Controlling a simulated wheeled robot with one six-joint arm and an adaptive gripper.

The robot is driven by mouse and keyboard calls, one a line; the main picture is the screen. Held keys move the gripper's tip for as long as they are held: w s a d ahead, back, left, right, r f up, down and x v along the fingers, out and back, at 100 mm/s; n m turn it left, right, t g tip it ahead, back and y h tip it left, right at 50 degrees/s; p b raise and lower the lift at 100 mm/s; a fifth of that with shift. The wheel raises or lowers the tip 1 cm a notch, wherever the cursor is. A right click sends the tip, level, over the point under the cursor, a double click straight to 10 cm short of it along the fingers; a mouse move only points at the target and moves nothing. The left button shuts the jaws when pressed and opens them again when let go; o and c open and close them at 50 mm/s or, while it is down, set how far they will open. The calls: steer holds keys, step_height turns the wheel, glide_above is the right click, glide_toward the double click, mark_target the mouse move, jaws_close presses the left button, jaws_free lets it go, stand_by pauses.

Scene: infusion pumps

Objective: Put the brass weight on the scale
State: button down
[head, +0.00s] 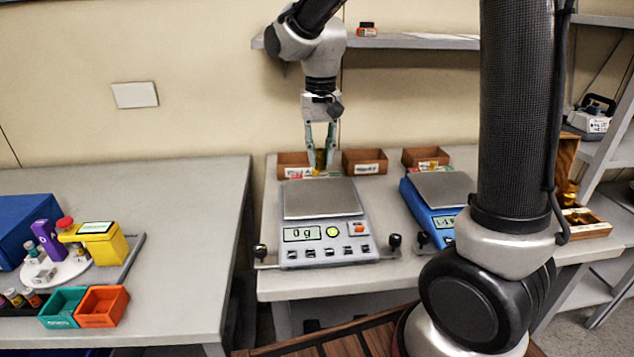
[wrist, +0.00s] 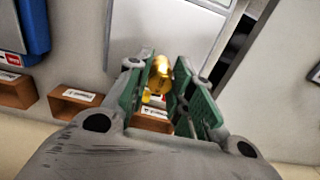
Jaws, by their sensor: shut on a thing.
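My gripper (head: 320,157) is shut on the brass weight (wrist: 161,72), a small gold-coloured piece between the green finger pads in the wrist view. In the head view the brass weight (head: 320,159) shows partly between the fingers. They are above and behind the grey scale (head: 322,225), near the wooden bins. The grey scale's pan (head: 320,198) is bare and its display reads 0 g. In the wrist view the pan (wrist: 165,30) lies beyond the fingertips. A second scale, blue (head: 432,205), stands to the right; its display is partly hidden by my arm.
Small wooden bins (head: 365,161) with labels line the back of the table (head: 270,285). A shelf (head: 420,42) runs above. An open wooden box with brass pieces (head: 580,213) stands at right. The left table holds coloured bins (head: 103,306) and bottles.

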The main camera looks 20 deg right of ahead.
mark_target(322, 150)
step_height(322, 150, down, 7)
steer(key=shift+f, duration=0.2)
stand_by(0.3)
steer(key=c, duration=1.3)
jaws_free()
steer(key=shift+f, duration=0.15)
steer(key=shift+o, duration=0.2)
step_height(322, 150, up, 12)
steer(key=shift+f, duration=0.25)
steer(key=shift+r, duration=0.4)
steer(key=shift+s+d+r, duration=0.1)
steer(key=shift+d+r, duration=0.05)
steer(key=shift+d, duration=0.05)
steer(key=s+d+r+n+t, duration=0.1)
steer(key=s+d+t, duration=0.1)
steer(key=s+d, duration=0.5)
steer(key=s+d+r+n+t, duration=0.1)
steer(key=s+d, duration=0.6)
steer(key=s, duration=0.7)
steer(key=shift+s+d+t, duration=0.25)
steer(key=shift+t, duration=0.45)
